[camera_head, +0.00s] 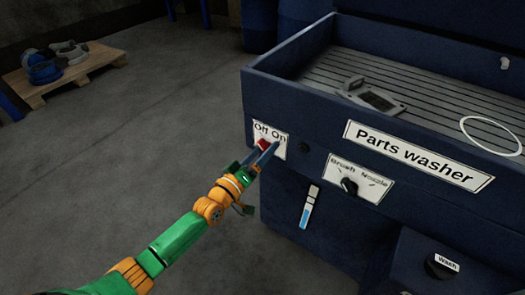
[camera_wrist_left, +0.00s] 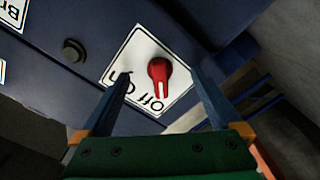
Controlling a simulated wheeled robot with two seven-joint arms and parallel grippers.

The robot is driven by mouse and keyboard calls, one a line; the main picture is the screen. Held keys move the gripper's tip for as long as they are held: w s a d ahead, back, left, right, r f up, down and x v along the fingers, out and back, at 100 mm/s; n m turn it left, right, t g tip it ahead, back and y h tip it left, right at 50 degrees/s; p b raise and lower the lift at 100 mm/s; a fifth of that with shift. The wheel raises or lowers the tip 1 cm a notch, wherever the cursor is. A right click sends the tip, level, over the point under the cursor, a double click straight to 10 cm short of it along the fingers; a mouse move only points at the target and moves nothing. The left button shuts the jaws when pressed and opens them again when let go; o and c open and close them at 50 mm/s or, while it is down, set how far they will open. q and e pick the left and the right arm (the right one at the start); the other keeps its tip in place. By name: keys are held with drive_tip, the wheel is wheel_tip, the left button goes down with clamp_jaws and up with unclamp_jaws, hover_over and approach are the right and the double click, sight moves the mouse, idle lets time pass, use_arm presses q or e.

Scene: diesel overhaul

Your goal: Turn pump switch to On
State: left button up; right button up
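The pump switch is a red knob (camera_head: 263,144) on a white "Off On" plate (camera_head: 281,150) on the front of the blue parts washer (camera_head: 330,120). In the left wrist view the red knob (camera_wrist_left: 160,70) shows upside down with the plate (camera_wrist_left: 138,52). Its pointer lies towards the word "Off". My left gripper (camera_head: 256,158) is at the plate, with its fingers open. In the left wrist view the fingers of this gripper (camera_wrist_left: 158,82) stand on either side of the knob, with gaps visible. Contact with the plate cannot be told. My right gripper is not in view.
A "Brush Nozzle" selector (camera_head: 349,186) sits right of the plate, with a dark round button (camera_head: 304,148) between them. A blue-and-white strip (camera_head: 309,207) is below. The washer's basin (camera_head: 420,78) holds a metal part (camera_head: 371,96) and a white ring (camera_head: 491,136).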

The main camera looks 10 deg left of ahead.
use_arm(q)
drive_tip(key=c, duration=1.4)
drive_tip(key=m, duration=0.1)
drive_tip(key=m+p, duration=0.1)
drive_tip(key=m, duration=0.2)
drive_tip(key=shift+r, duration=0.25)
drive_tip(key=shift+c, duration=0.2)
drive_tip(key=m+p, duration=0.1)
drive_tip(key=m, duration=0.3)
drive_tip(key=shift+d+m, duration=0.15)
drive_tip(key=shift+m, duration=0.25)
drive_tip(key=m, duration=0.9)
drive_tip(key=shift+s+d+f, duration=0.1)
drive_tip(key=shift+f, duration=0.2)
drive_tip(key=o, duration=1.6)
drive_tip(key=shift+c, duration=0.2)
